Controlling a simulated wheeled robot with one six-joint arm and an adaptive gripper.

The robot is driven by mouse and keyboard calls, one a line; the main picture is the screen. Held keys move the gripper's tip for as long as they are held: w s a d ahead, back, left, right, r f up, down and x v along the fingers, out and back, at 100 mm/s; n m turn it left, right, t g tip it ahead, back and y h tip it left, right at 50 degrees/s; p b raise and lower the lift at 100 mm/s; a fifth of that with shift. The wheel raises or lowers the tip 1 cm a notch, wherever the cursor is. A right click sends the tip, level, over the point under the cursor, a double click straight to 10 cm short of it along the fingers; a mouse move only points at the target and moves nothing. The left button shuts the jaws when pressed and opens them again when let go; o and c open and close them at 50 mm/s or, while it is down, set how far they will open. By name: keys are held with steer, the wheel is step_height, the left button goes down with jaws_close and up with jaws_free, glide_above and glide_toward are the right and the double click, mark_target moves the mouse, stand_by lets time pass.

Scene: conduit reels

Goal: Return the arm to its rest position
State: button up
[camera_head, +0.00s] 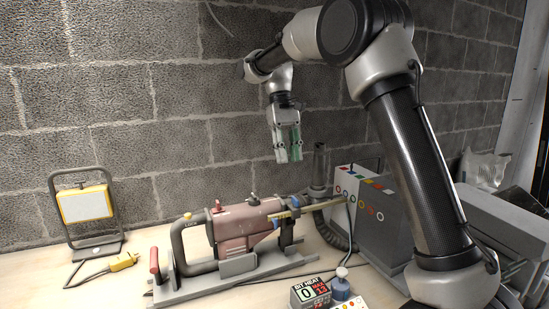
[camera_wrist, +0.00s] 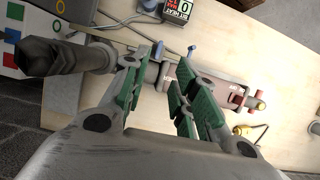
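My gripper (camera_head: 289,157) hangs in the air above the workbench, pointing down, to the left of the grey control box. In the wrist view my gripper (camera_wrist: 165,75) shows two green-padded fingers spread apart with nothing between them. Below it on the bench is a dull red drill-like machine (camera_head: 240,224) on a grey stand. The machine also shows in the wrist view (camera_wrist: 228,92), beyond the fingers. My arm reaches in from the upper right of the head view.
A grey box with coloured buttons (camera_head: 375,212) and a dark upright nozzle (camera_head: 319,165) stand close to the right. A counter display (camera_head: 310,292), a blue-based knob (camera_head: 341,287) and a yellow work lamp (camera_head: 85,204) are on the bench. A block wall is behind.

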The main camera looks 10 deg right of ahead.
step_height(320, 180, down, 4)
steer(key=s+d+r+m+t, duration=0.1)
steer(key=s+d+t, duration=0.3)
steer(key=s+d, duration=0.4)
steer(key=s+d+m+t, duration=0.1)
steer(key=s+d+t, duration=0.3)
steer(key=s, duration=1.8)
steer(key=shift+d+r+t+y, duration=0.3)
steer(key=shift+d+r+y, duration=0.1)
steer(key=shift+d, duration=1.65)
